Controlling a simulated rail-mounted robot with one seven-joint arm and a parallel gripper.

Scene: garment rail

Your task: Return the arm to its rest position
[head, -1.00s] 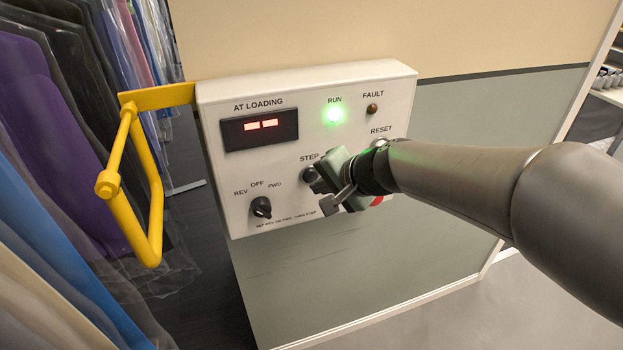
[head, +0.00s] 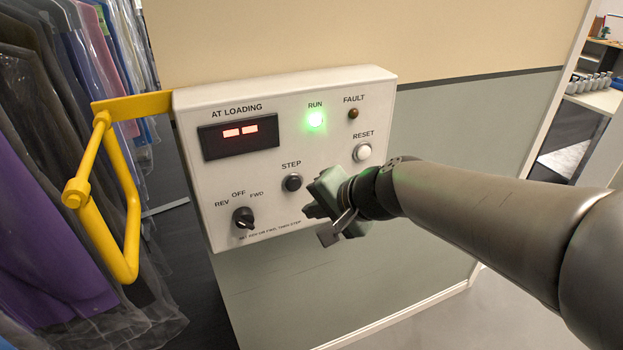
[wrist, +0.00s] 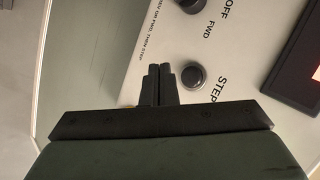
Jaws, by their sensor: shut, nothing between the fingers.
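My gripper (head: 318,222) is in front of the lower right part of the white control box (head: 385,88), to the right of and below the black STEP button (head: 292,182). In the wrist view its two black fingers (wrist: 158,84) are together with nothing between them. The STEP button (wrist: 190,81) shows just to the right of the fingertips there, apart from them. The selector knob (head: 243,217) sits at the lower left of the box. The white RESET button (head: 362,152) is uncovered above my wrist. My forearm runs in from the right.
The green RUN lamp (head: 315,119) is lit and the FAULT lamp (head: 353,113) is dark. The red display (head: 240,136) shows two blocks under AT LOADING. A yellow bar (head: 130,230) juts out at the left, beside bagged garments (head: 45,235). A shelf (head: 600,98) stands far right.

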